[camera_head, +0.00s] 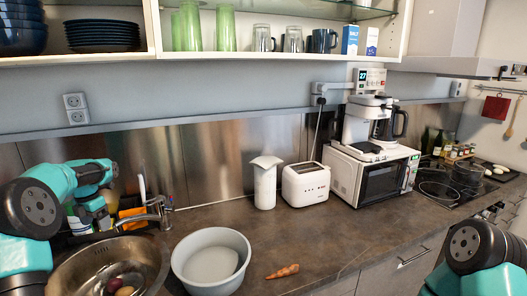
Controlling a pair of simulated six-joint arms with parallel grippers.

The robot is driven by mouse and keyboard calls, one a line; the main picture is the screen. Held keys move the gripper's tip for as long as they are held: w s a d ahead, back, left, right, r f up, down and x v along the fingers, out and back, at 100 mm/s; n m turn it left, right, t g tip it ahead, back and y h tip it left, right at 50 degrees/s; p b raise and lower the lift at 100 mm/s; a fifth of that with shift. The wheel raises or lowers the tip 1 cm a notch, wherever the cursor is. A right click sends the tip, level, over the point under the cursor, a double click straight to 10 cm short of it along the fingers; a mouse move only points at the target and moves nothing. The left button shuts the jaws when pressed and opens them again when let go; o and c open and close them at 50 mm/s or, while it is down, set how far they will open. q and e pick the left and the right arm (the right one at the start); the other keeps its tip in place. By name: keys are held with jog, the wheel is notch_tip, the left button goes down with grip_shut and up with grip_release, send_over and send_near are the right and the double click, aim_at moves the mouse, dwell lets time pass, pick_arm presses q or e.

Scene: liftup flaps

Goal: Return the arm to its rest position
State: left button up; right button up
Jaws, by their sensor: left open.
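My left arm (45,190) is teal with black joints and comes in from the left edge. It bends over near the sink, and its wrist points down. My left gripper (103,221) is small in view behind the sink's near-left side, open, and I see nothing held in it. My right arm (475,245) shows only as a black joint and teal links in the lower right corner. Its gripper is out of view.
A metal sink (150,262), a faucet (158,210) and an orange item (131,217) are close to my left gripper. A grey bowl (211,262), toaster (306,184), microwave (372,176) and carrot-like item (283,271) stand on the counter. An open cabinet (270,57) hangs above.

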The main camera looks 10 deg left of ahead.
pick_arm(q)
notch_tip(320, 180, down, 16)
jog(key=shift+d+r, duration=0.2)
jog(key=shift+r, duration=2.7)
jog(key=shift+s, duration=0.1)
